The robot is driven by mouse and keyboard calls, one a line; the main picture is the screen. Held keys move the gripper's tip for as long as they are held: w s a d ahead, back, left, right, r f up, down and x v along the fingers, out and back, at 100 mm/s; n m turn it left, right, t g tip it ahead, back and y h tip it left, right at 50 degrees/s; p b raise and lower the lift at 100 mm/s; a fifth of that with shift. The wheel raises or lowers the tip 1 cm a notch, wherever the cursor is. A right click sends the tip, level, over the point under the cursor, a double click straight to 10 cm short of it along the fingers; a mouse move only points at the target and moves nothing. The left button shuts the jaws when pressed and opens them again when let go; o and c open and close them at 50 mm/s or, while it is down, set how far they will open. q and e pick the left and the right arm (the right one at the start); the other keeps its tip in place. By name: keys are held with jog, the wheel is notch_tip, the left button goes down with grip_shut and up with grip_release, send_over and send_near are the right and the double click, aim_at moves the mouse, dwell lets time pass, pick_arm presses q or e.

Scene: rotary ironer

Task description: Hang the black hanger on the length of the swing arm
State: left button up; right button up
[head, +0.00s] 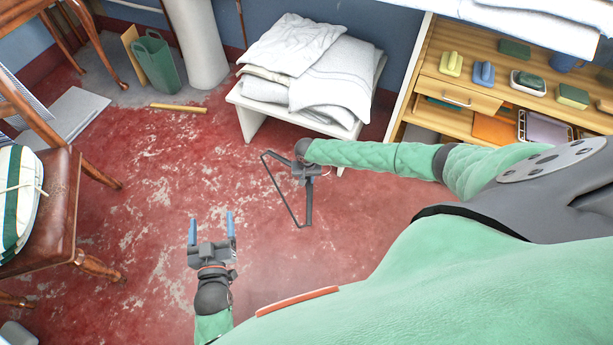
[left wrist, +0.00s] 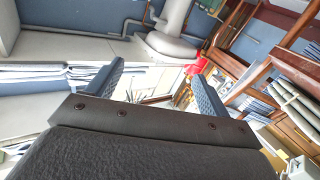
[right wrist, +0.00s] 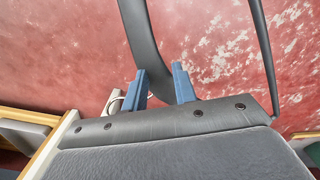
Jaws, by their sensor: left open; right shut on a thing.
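The black hanger (head: 282,193) hangs over the red floor in the head view, held by my right gripper (head: 308,178). In the right wrist view the hanger (right wrist: 142,38) is a dark curved bar running up from between the blue fingers of my right gripper (right wrist: 160,88), which is shut on it. A thin pale hook loop shows beside the left finger. I cannot make out the swing arm in any view.
A white bench (head: 248,112) with folded linen (head: 300,65) stands beyond my right gripper. A wooden shelf unit (head: 430,65) is at the right. A chair with a brown seat (head: 48,225) is at the left. A yellow bar (head: 179,108) lies on the floor. The middle floor is clear.

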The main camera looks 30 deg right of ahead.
jog(key=shift+s, duration=0.2)
jog(key=shift+s+p, duration=0.2)
jog(key=shift+p, duration=0.2)
pick_arm(q)
jog(key=s+f+g+y, duration=0.1)
jog(key=s+f+g, duration=0.4)
jog(key=f, duration=0.8)
jog(key=shift+s+a+f, duration=0.15)
jog(key=shift+a+f, duration=0.05)
jog(key=shift+f, duration=0.15)
pick_arm(e)
jog(key=shift+s, duration=0.25)
dwell(1.2)
dwell(0.5)
